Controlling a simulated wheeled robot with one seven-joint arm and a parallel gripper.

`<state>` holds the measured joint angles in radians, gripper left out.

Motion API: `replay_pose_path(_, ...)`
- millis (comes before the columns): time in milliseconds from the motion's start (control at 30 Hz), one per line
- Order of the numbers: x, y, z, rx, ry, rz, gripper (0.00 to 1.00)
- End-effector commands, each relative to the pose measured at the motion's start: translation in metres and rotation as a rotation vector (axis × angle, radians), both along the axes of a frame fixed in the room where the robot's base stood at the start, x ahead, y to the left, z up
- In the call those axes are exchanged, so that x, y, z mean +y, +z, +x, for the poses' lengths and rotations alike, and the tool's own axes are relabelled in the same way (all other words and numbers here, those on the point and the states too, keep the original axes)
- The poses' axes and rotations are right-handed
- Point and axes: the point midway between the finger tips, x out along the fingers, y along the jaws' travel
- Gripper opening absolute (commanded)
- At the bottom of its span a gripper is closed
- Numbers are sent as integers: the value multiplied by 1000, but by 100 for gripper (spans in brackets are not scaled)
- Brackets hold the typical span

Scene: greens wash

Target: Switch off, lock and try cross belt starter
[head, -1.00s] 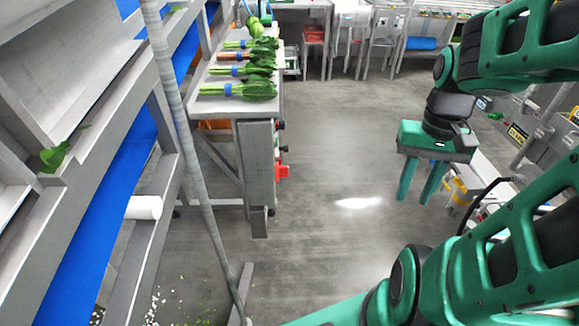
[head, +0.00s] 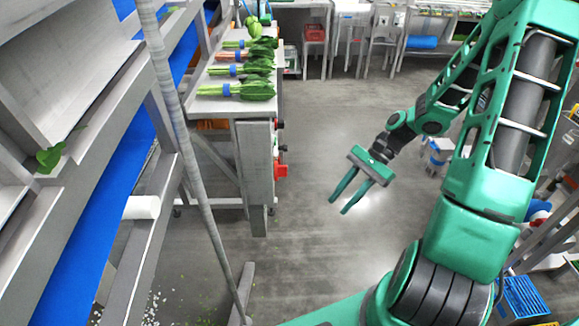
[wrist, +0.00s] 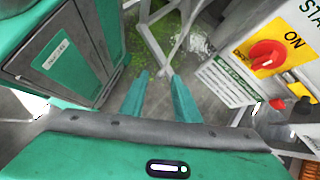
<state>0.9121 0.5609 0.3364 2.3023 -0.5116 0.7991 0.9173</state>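A pale starter box with lettering beginning "STA" shows at the right of the wrist view (wrist: 285,28). On it is a yellow plate with a red rotary switch (wrist: 267,54) and the words ON and OFF; which way the switch points is unclear. A red button (wrist: 277,105) is below it. In the head view the grey box (head: 259,165) stands edge-on at the table end, with a red part (head: 281,170) on its right side. My gripper (head: 340,206) is open and empty, right of the box and apart from it. Its fingers (wrist: 160,77) point away from the wrist camera.
A steel table (head: 217,104) holds several bunches of greens (head: 236,90). A blue belt (head: 120,205) and a thin grey pole (head: 185,135) are at left. A placard with a green header (wrist: 228,82) is beside the starter. The floor (head: 320,130) between table and arm is clear.

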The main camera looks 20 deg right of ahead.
Motion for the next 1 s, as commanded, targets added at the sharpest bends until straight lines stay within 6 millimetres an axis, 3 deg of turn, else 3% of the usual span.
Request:
replay_pose_path(100,11,-9,18,27,-103,136,29)
replay_pose_path(267,21,-9,44,56,-240,322,29)
replay_pose_path(600,12,21,96,95,-487,707,29)
replay_pose_path(833,3,34,109,102,-546,817,29)
replay_pose_path(1000,14,36,113,104,-549,826,29)
